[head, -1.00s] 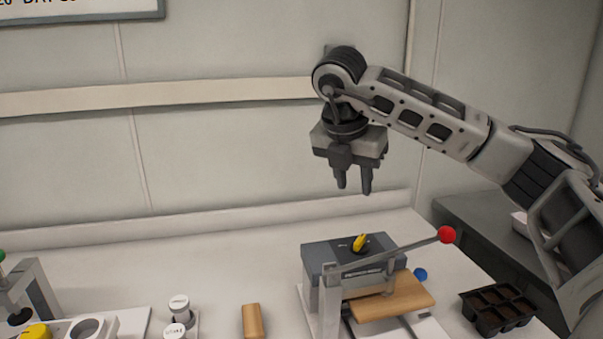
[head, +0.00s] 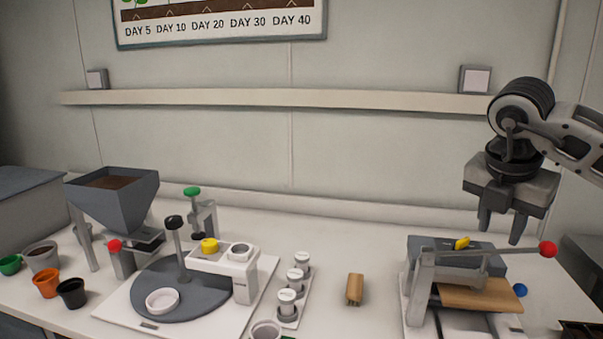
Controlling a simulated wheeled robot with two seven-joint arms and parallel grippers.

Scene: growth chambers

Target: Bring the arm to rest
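My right arm comes in from the right edge, and its gripper (head: 500,232) hangs pointing down, above the grey press device (head: 424,290) on the right of the bench. Its two dark fingers are apart with a gap between them, and nothing shows in the gap. The fingertips appear clear of the device's red-knobbed lever (head: 547,249). My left arm and gripper are not in view.
A soil hopper (head: 113,203) stands at the left with several small pots near it. A turntable station (head: 190,303), a rack of white-capped vials (head: 297,283) and a wooden block (head: 355,289) occupy the middle. The wall shelf (head: 290,101) runs behind.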

